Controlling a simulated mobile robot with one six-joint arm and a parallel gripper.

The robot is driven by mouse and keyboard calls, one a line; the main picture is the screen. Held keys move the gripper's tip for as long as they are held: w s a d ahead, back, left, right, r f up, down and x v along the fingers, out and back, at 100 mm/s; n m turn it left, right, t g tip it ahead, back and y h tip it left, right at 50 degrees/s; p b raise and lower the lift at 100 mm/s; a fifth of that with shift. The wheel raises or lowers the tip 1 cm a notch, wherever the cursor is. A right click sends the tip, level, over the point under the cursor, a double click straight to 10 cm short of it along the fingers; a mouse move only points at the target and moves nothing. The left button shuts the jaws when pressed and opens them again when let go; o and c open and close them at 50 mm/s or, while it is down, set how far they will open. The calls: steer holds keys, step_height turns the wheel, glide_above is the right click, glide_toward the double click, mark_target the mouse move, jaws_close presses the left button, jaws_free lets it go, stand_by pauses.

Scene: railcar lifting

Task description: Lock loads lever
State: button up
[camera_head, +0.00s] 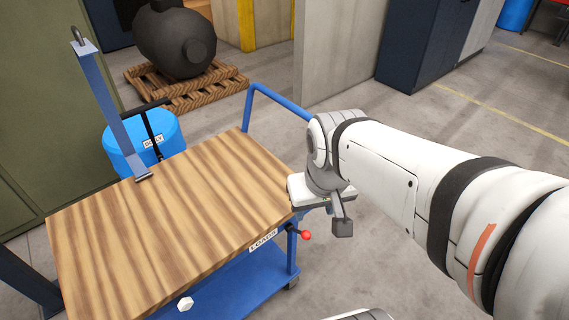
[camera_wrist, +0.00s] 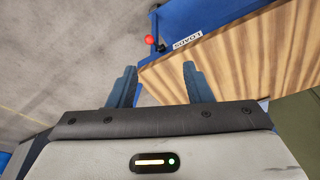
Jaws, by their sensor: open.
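The loads lever is a short dark rod with a red knob (camera_head: 306,235) at the right corner of the blue cart, just right of the white label (camera_head: 263,241). In the wrist view the red knob (camera_wrist: 148,39) and the label reading LOADS (camera_wrist: 187,41) lie beyond my fingertips. My gripper (camera_head: 343,228) is open and points down beside that corner, to the right of the knob in the head view. In the wrist view its two blue-grey fingers (camera_wrist: 160,72) are spread with nothing between them. No contact with the lever shows.
The cart's wooden top (camera_head: 160,230) is bare, with a blue post (camera_head: 108,110) on its far side and a blue handle rail (camera_head: 280,103) at the right. A blue drum (camera_head: 150,148) and a dark tank (camera_head: 175,42) on a pallet stand behind. Floor beside the cart is clear.

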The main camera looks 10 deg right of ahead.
steer(key=shift+w+f, duration=0.2)
steer(key=shift+w, duration=0.1)
steer(key=c, duration=0.3)
steer(key=w+f+n, duration=0.1)
steer(key=w, duration=0.1)
steer(key=w+f+g+b, duration=0.1)
steer(key=w+f, duration=0.1)
steer(key=w, duration=0.1)
steer(key=w+f+n+g+h+b, duration=0.1)
steer(key=w, duration=0.1)
steer(key=shift+w+f+n, duration=0.2)
steer(key=shift+f+n, duration=0.1)
jaws_close()
steer(key=w+f+n+g+h+b, duration=0.2)
steer(key=w+f+n, duration=0.1)
steer(key=w+f, duration=0.5)
steer(key=shift+a+f, duration=0.35)
steer(key=shift+w, duration=0.1)
